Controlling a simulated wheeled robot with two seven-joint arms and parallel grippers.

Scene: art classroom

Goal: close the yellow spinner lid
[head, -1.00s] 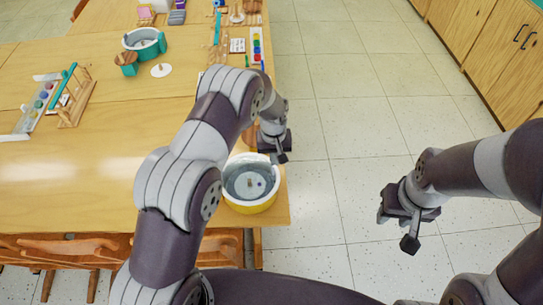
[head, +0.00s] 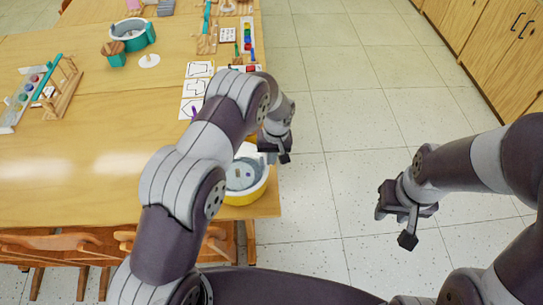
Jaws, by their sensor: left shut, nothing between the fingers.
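The yellow spinner (head: 241,198) is a round yellow tub with a pale rim and a grey inside, near the table's right edge. Its top is open where I see it, with small pegs inside. My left arm covers its far left side, and I cannot make out its lid. My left gripper (head: 283,157) is shut and empty, just above or beside the spinner's far right rim; I cannot tell if it touches. My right gripper (head: 394,227) is open and empty over the floor to the right, apart from the spinner.
The wooden table (head: 90,150) fills the left. A teal spinner (head: 151,34), a white disc (head: 149,61), a wooden rack (head: 66,90) and drawing cards (head: 190,108) lie on it. A chair (head: 55,242) stands at the near edge. Tiled floor is free on the right.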

